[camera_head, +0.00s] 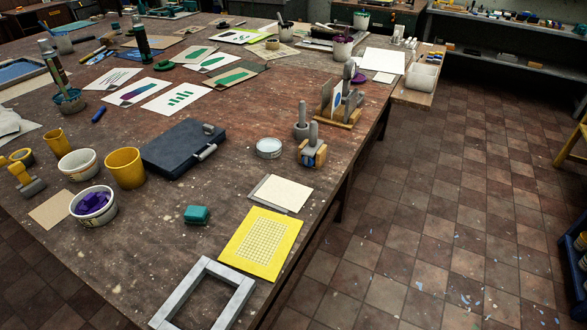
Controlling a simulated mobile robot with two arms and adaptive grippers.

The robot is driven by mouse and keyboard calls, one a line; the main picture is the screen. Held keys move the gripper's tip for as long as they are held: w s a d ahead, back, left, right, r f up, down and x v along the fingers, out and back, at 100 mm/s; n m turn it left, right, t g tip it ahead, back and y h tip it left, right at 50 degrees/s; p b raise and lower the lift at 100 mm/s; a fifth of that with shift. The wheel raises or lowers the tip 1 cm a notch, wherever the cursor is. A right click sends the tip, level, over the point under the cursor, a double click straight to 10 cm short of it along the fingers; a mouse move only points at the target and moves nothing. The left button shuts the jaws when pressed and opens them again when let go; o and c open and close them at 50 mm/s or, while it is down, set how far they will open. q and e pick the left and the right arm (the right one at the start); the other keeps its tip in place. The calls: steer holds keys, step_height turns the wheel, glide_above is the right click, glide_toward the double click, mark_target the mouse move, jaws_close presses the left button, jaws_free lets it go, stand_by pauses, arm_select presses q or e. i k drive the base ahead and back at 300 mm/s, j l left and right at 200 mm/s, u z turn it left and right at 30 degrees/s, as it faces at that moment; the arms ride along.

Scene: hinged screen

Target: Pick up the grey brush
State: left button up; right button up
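Neither of my grippers is in view. I cannot tell for certain which thing is the grey brush. A grey upright-handled tool (302,121) stands right of the middle of the table. Just in front of it is a second tool with a grey handle (313,134) on a tan and blue base. At the left edge, a yellow-handled tool with a grey end (33,187) lies by the yellow cups. Nothing is holding any of these.
A dark blue case (182,146), a yellow cup (125,168) and a white tub of purple stuff (94,204) stand left of centre. A grey frame (240,287) and a yellow-bordered sheet (283,222) lie at the front. Tiled floor is open on the right.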

mark_target(302, 104)
steer(key=i+l+u, duration=0.15)
steer(key=u, duration=0.25)
steer(key=i+l+u, duration=0.1)
steer(key=u, duration=0.3)
steer(key=l+u, duration=0.35)
steer(key=i+l+u, duration=0.1)
steer(key=l+u, duration=0.3)
steer(key=j, duration=0.15)
